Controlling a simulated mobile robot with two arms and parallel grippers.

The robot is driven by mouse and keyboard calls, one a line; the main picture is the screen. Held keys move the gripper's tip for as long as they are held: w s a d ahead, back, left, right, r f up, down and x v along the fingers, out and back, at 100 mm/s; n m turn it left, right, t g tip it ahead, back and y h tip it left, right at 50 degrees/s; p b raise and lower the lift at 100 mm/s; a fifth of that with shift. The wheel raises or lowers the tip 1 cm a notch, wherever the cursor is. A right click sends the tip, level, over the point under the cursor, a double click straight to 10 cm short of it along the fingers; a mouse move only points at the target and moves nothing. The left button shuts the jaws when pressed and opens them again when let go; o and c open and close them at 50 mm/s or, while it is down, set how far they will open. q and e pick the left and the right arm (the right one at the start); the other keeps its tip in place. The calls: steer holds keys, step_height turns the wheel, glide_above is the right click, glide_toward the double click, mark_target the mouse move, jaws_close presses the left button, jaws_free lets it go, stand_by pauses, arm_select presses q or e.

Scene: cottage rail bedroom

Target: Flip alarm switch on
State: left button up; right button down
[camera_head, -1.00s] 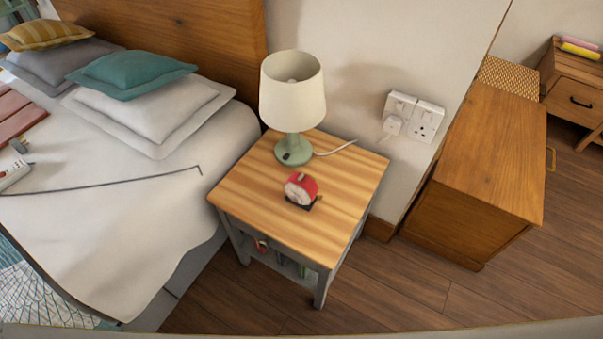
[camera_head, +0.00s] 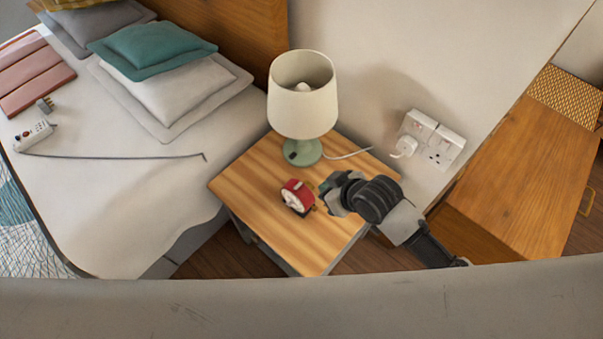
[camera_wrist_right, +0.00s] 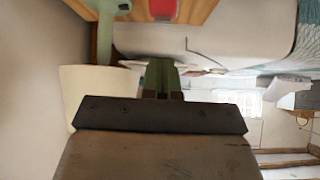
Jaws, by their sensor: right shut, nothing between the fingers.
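The red alarm clock (camera_head: 297,197) with a pale face stands on the striped wooden nightstand (camera_head: 245,190). Its switch is too small to make out. My right gripper (camera_head: 326,190) is just right of the clock, above the nightstand, shut and empty. A small gap seems to lie between its fingertips and the clock, though I cannot tell the depth. In the right wrist view, the shut fingers (camera_wrist_right: 161,78) point toward the red clock (camera_wrist_right: 163,8), which is cut off at the top edge. My left gripper is not in view.
A lamp (camera_head: 303,100) with a green base stands at the back of the nightstand, close to my right gripper. Wall sockets (camera_head: 430,140) with a plug are to the right. The bed (camera_head: 110,195) is left, a wooden cabinet (camera_head: 525,165) right.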

steer(key=r, duration=0.1)
steer(key=a+r+n, duration=0.1)
steer(key=r, duration=0.1)
steer(key=shift+s+a+r+y, duration=0.1)
steer(key=shift+a+y, duration=0.1)
steer(key=shift+y, duration=0.1)
glide_above(293, 188)
steer(key=s+d, duration=0.2)
step_height(293, 188, down, 7)
steer(key=shift+w+r, duration=0.1)
steer(key=f, duration=0.3)
steer(key=shift+w+a+f, duration=0.15)
steer(key=shift+a+f, duration=0.05)
steer(key=shift+f, duration=0.5)
